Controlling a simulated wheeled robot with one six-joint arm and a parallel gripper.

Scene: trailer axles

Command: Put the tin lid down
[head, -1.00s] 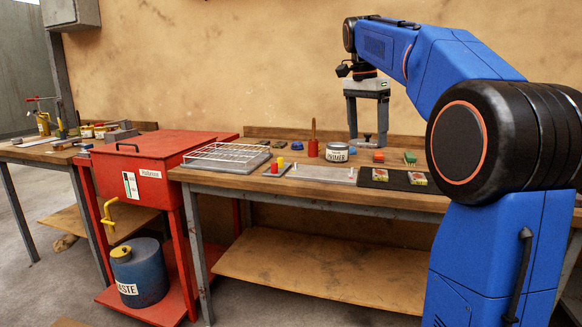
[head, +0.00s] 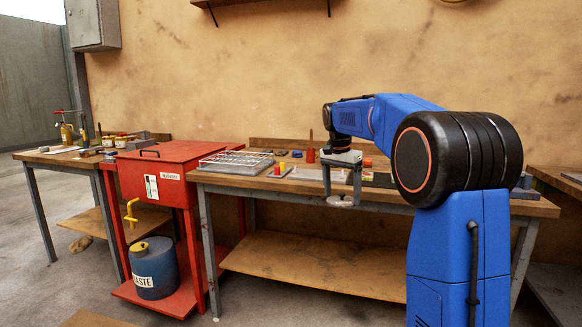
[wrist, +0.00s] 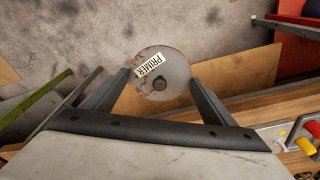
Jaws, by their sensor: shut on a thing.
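My gripper (head: 342,190) points down, its two fingers on either side of a round grey tin lid (head: 342,202). The lid hangs in front of the bench's front edge, above the floor. In the wrist view the lid (wrist: 172,78) lies between the fingertips (wrist: 158,80). It has a white PRIMER label, rusty marks and a dark round knob. The tin itself is not clearly visible in the head view; my gripper and arm cover that part of the bench.
The workbench (head: 470,207) carries a wire rack (head: 236,160), a small block with red and yellow pegs (head: 279,170) and a red container (head: 310,156). A red cabinet (head: 165,178) adjoins it at left, with a blue waste bin (head: 154,268) below. A lower shelf (head: 310,268) is bare.

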